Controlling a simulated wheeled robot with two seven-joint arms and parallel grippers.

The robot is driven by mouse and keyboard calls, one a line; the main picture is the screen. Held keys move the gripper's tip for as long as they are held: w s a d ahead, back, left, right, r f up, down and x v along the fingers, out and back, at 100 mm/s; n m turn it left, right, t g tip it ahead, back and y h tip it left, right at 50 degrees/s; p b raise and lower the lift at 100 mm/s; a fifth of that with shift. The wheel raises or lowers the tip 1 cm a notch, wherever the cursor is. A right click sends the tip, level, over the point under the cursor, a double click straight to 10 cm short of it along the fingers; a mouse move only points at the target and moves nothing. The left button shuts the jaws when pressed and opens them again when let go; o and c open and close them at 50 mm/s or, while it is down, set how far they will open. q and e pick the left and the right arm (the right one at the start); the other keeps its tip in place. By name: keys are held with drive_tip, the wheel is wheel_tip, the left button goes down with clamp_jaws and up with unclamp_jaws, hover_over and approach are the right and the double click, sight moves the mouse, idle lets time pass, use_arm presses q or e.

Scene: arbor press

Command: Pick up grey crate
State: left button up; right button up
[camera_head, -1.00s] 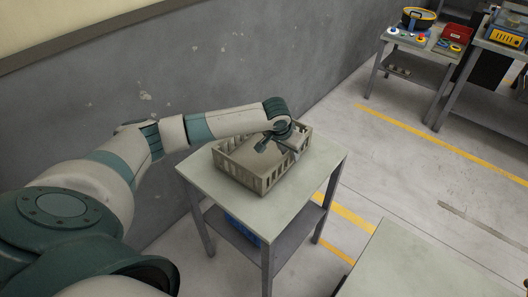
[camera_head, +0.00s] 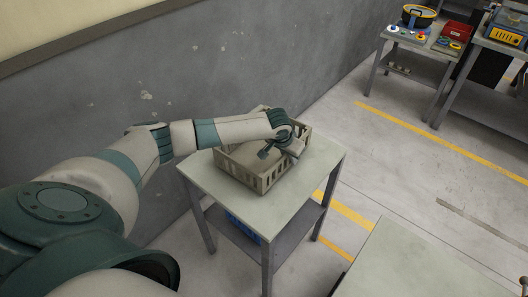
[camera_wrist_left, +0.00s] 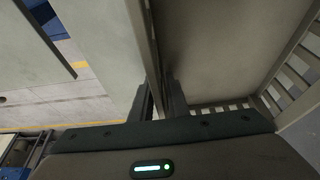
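The grey crate (camera_head: 249,178) stands upright on a small table in the head view. It is open-topped with slotted sides, and its visible inside looks empty. My left gripper (camera_head: 284,152) is over the crate's right-hand rim, and my forearm hides part of the back of the crate. In the left wrist view, the fingers (camera_wrist_left: 160,97) stand close together on both sides of the crate wall (camera_wrist_left: 146,45), with almost no gap left. The slotted end of the crate (camera_wrist_left: 294,82) shows at the right. My right gripper is not in view.
The small table (camera_head: 309,180) has bare top around the crate and a blue item (camera_head: 243,228) on its lower shelf. A grey wall (camera_head: 200,60) rises behind it. Another pale table top (camera_head: 415,262) is at the lower right. Loaded benches (camera_head: 432,45) stand far right.

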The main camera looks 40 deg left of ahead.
use_arm(q)
clamp_jaws()
drive_tip(key=shift+r, duration=0.15)
drive_tip(key=shift+w+r+b, duration=0.1)
drive_tip(key=shift+r+b, duration=0.25)
drive_tip(key=shift+r, duration=0.15)
drive_tip(key=d+r+b, duration=0.4)
drive_tip(key=d+r, duration=0.5)
drive_tip(key=d, duration=0.2)
drive_tip(key=shift+d+r+b, duration=0.35)
drive_tip(key=shift+r, duration=0.05)
drive_tip(key=shift+w, duration=0.1)
